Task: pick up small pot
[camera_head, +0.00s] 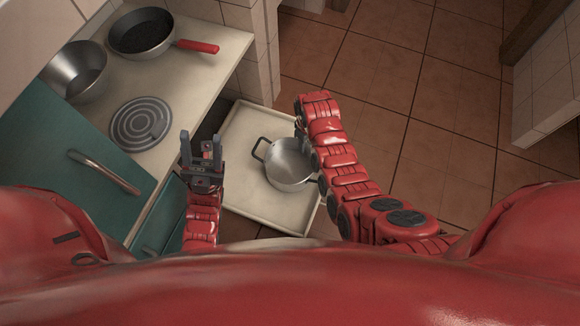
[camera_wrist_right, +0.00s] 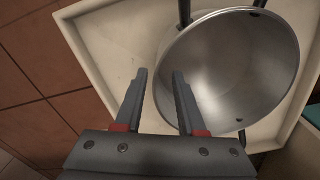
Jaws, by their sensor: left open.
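The small pot (camera_head: 289,165) is a grey metal pot with two dark handles. It sits upright on a cream tray-like surface (camera_head: 236,127). The right wrist view shows the pot's open inside (camera_wrist_right: 235,65). My right gripper (camera_wrist_right: 160,76) is open and empty at the pot's rim. In that view one finger overlaps the rim and the other lies outside it; whether they touch the pot I cannot tell. In the head view my right arm hides the right fingers and part of the pot's right side. My left gripper (camera_head: 201,138) is open and empty, left of the tray.
A counter (camera_head: 197,75) at the left holds a black pan (camera_head: 140,33) with a red handle, a metal bowl-like pot (camera_head: 75,72) and a coil burner (camera_head: 140,122). A teal panel (camera_head: 70,150) with a handle is below it. Brown tiled floor (camera_head: 430,85) at the right is clear.

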